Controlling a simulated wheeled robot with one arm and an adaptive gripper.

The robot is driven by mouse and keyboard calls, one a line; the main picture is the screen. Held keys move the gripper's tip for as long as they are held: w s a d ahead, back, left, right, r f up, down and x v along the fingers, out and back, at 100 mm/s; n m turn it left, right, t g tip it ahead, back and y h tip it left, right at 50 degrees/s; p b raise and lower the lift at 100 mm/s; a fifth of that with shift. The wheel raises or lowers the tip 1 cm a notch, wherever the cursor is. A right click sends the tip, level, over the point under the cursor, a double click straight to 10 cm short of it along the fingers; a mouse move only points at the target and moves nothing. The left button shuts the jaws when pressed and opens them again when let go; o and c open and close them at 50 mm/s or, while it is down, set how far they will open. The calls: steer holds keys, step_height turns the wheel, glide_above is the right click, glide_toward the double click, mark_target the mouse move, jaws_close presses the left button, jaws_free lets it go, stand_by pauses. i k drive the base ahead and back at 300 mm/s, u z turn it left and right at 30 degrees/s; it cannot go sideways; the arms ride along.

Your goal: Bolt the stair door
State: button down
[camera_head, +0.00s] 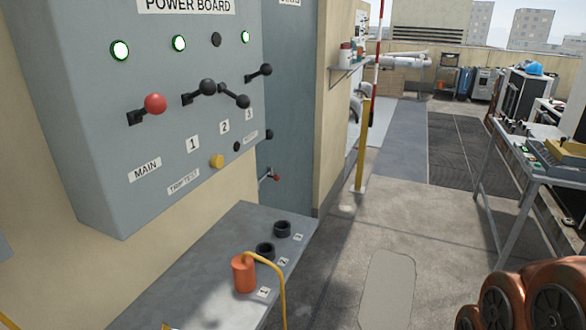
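The stair door is probably the tall blue-grey panel (292,100) just right of the power board; the sign at its top is cut off by the frame. It looks closed, though its left edge is hidden behind the board. A small metal lever with a red tip (276,178) sticks out low on its left side, possibly the bolt handle; I cannot tell its position. A dark knob (268,134) shows above it. My gripper is not in view; copper-coloured rounded parts at the lower right look like my arm.
The grey power board (190,125) juts out at left, with ball-ended levers. Below it, a ledge (195,290) carries an orange plug (243,273) with yellow cable and two black sockets. A yellow post (362,145) and work table (548,165) flank clear floor.

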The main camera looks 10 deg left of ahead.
mark_target(276, 177)
steer(key=u, duration=0.05)
steer(key=i, duration=2.35)
steer(key=u, duration=2)
